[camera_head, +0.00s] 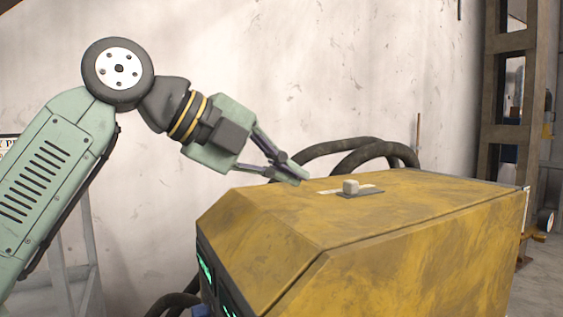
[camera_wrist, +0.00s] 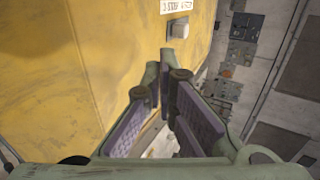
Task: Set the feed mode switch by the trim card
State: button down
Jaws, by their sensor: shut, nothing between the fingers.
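A pale, blocky switch knob (camera_head: 351,186) sits on a dark plate (camera_head: 368,192) on top of the yellow machine housing (camera_head: 430,205). It also shows near the top of the wrist view (camera_wrist: 178,28). A white label (camera_wrist: 176,6) with partly legible print, seemingly "3 STEP", lies beside the knob, cut off by the frame edge. I cannot tell whether it is the trim card. My gripper (camera_head: 298,174) is shut and empty, left of the knob and apart from it, low near the back edge of the housing top. In the wrist view its purple-padded fingers (camera_wrist: 164,82) point toward the knob side.
Dark hoses (camera_head: 370,150) arch behind the housing near my gripper. Green-lit displays (camera_head: 205,267) are on its left face; their content is too small to read. A metal post (camera_head: 507,90) stands at right. The housing top around the knob looks mostly clear.

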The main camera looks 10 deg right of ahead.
aim_at(351, 187)
jog(key=p+x, duration=0.1)
jog(key=x, duration=0.4)
jog(key=shift+w+d+f, duration=0.1)
jog(key=shift+d, duration=0.3)
jog(key=d+p, duration=0.1)
jog(key=w+d, duration=0.1)
jog(key=d, duration=0.1)
jog(key=shift+w+p, duration=0.2)
jog(key=shift+p, duration=0.2)
jog(key=shift+w+d+f, duration=0.2)
jog(key=shift+d, duration=0.15)
jog(key=shift+d, duration=0.15)
